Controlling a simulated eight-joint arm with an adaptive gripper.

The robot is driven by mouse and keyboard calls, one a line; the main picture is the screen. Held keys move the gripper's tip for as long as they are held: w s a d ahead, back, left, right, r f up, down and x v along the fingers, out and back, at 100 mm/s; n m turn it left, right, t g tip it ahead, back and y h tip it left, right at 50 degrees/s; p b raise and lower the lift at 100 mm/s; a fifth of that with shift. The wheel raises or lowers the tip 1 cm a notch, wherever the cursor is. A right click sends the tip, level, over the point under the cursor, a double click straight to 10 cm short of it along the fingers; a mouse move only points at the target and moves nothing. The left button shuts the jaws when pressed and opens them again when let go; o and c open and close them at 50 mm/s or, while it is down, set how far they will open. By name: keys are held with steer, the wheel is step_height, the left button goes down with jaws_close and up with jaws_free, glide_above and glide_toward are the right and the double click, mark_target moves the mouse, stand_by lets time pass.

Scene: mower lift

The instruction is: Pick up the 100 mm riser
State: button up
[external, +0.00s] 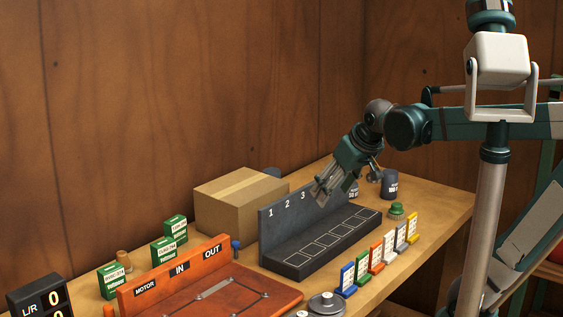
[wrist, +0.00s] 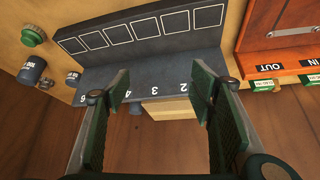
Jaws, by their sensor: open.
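The 100 mm riser is a dark blue-grey cylinder (external: 390,184) with a pale label, standing upright at the back right of the bench. It also shows in the wrist view (wrist: 33,68) at the far left, where its label reads 100. My gripper (external: 318,193) is open and empty, above the back wall of the numbered rack. In the wrist view my gripper (wrist: 158,72) spans the rack wall, with the riser well outside the fingers. A similar smaller cylinder (external: 354,189) stands beside the riser, partly hidden by my gripper; it also shows in the wrist view (wrist: 72,78).
The dark numbered rack (external: 318,243) lies below my gripper, with a cardboard box (external: 235,198) behind it. A green knob (external: 397,211) stands near the riser. Several coloured tags (external: 376,252) line the front. An orange board (external: 215,290) is at left.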

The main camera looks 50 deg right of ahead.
steer(key=w+d+r+m+g+h+p, duration=0.1)
steer(key=w+d+p, duration=0.1)
steer(key=w+d, duration=0.35)
steer(key=w+d+r+m+p, duration=0.1)
steer(key=w+d+m, duration=0.1)
steer(key=d, duration=0.7)
steer(key=m+g+h+p, duration=0.1)
steer(key=m+g+p, duration=0.2)
steer(key=m+p, duration=0.25)
glide_toward(391, 173)
steer(key=w+d, duration=0.1)
steer(key=f, duration=0.5)
steer(key=shift+d+f+p, duration=0.25)
steer(key=shift+f+p, duration=0.05)
steer(key=shift+f, duration=0.3)
steer(key=shift+w, duration=0.1)
steer(key=shift+x, duration=1.25)
